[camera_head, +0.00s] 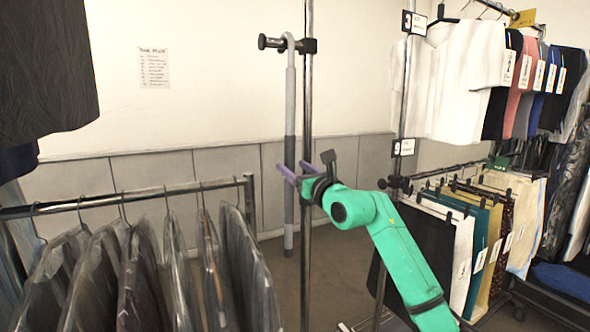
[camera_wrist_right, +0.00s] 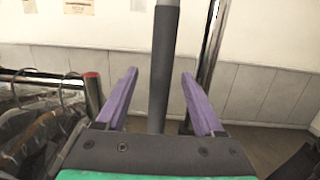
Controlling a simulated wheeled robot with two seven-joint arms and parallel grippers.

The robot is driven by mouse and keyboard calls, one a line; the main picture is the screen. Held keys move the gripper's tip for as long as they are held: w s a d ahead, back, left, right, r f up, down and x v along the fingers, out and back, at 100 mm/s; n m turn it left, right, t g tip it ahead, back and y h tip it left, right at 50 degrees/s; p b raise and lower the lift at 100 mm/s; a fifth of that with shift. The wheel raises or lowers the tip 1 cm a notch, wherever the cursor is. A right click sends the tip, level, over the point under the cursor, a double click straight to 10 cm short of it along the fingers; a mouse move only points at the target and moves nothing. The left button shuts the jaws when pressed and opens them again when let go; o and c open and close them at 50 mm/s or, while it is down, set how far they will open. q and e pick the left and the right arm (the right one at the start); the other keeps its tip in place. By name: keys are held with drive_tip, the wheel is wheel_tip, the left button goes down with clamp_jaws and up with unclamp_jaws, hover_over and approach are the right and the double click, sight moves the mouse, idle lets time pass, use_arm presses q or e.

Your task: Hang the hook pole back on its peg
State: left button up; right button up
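The hook pole (camera_head: 289,100) is a long grey pole with a darker sleeve. It stands upright beside a metal post. Its curved top loops over the peg (camera_head: 272,42), a dark-ended bar clamped to the post, and looks hung on it. My right gripper (camera_head: 291,174) is at the pole's middle, its purple fingers spread. In the right wrist view, the pole (camera_wrist_right: 162,75) runs between the open fingers of the gripper (camera_wrist_right: 158,92), with a gap on each side. My left gripper is not in view.
A rail of bagged dark garments (camera_head: 170,270) stands at the left front. Racks with shirts (camera_head: 465,80) and hanging trousers (camera_head: 440,235) stand at the right. The metal post (camera_head: 307,110) is close beside the pole. A wall with a paper notice (camera_head: 154,67) is behind.

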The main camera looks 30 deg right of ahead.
drive_tip(key=shift+f, duration=0.15)
drive_tip(key=shift+s+f+b, duration=0.2)
drive_tip(key=shift+s+b, duration=0.15)
drive_tip(key=s+f+b, duration=0.1)
drive_tip(key=s+b, duration=0.5)
drive_tip(key=s, duration=0.7)
drive_tip(key=shift+s+d+f, duration=0.2)
drive_tip(key=shift+s+f, duration=0.1)
drive_tip(key=shift+f, duration=0.05)
